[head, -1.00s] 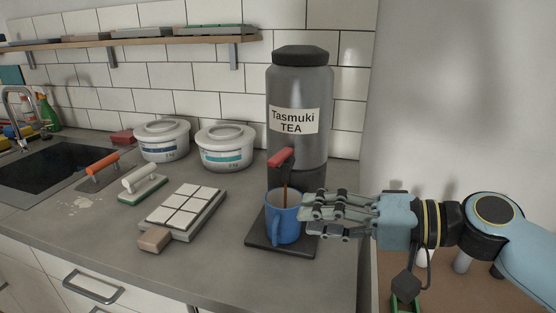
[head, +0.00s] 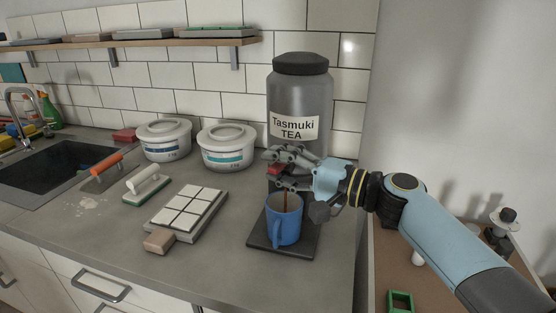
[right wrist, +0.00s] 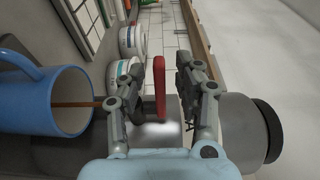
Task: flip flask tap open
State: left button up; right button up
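The grey flask (head: 298,100) labelled "Tasmuki TEA" stands on the counter. Its red tap handle (head: 273,169) is partly hidden by my right gripper (head: 276,168). In the right wrist view the handle (right wrist: 160,88) lies between the two fingers of that gripper (right wrist: 162,75), with a gap on both sides. The gripper is open. A blue mug (head: 283,222) stands upright on the dark base under the tap. A brown stream runs down into it, and it also shows in the right wrist view (right wrist: 75,104). My left gripper is not in view.
Two white lidded tubs (head: 226,147) stand left of the flask. A board of white tiles (head: 190,212), a white-handled float (head: 147,184) and an orange-handled trowel (head: 106,165) lie further left. The sink (head: 50,165) is at far left. A green frame (head: 400,301) lies on a lower surface at right.

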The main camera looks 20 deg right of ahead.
jog(key=shift+w+a, duration=0.1)
jog(key=shift+a, duration=0.05)
grip_shut()
jog(key=shift+f, duration=0.1)
jog(key=shift+f+b, duration=0.1)
jog(key=shift+b, duration=0.3)
jog(key=g+y+b, duration=0.1)
jog(key=n+g+b, duration=0.1)
jog(key=b, duration=0.1)
jog(key=n+y+b, duration=0.1)
jog(key=b, duration=0.1)
jog(key=shift+s+d+f+g+y, duration=0.1)
jog(key=shift+s+d+g+y, duration=0.2)
jog(key=shift+d+g, duration=0.1)
jog(key=shift+n+g, duration=0.3)
jog(key=shift+n, duration=0.1)
jog(key=shift+r, duration=0.2)
